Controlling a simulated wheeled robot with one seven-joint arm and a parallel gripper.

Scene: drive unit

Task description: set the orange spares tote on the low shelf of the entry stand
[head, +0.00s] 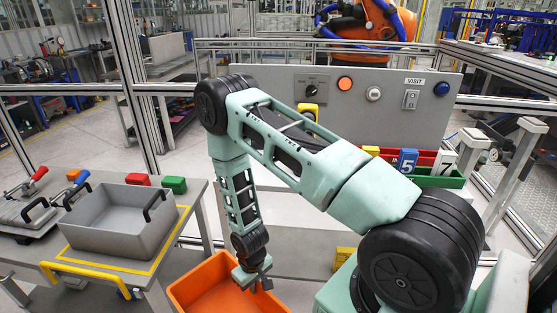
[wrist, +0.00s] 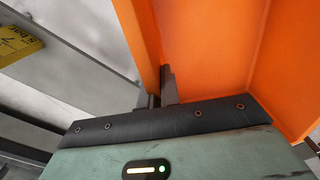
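The orange spares tote (head: 207,287) is at the bottom of the head view, cut off by the frame edge. My gripper (head: 253,284) reaches down to its right rim. In the wrist view, the tote (wrist: 215,45) fills the upper right, and my gripper's fingers (wrist: 157,92) are close together with the thin orange wall between them. Whether the tote's underside rests on anything is hidden. The entry stand (head: 390,115) rises behind my arm with its grey control panel. A grey low surface (head: 300,263), seemingly its low shelf, lies right of the tote.
A side table at left holds a grey bin (head: 120,225) and a yellow handle (head: 90,268) on its near edge, close to the tote. A green tray (head: 437,178) with numbered blocks sits on the stand's upper level.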

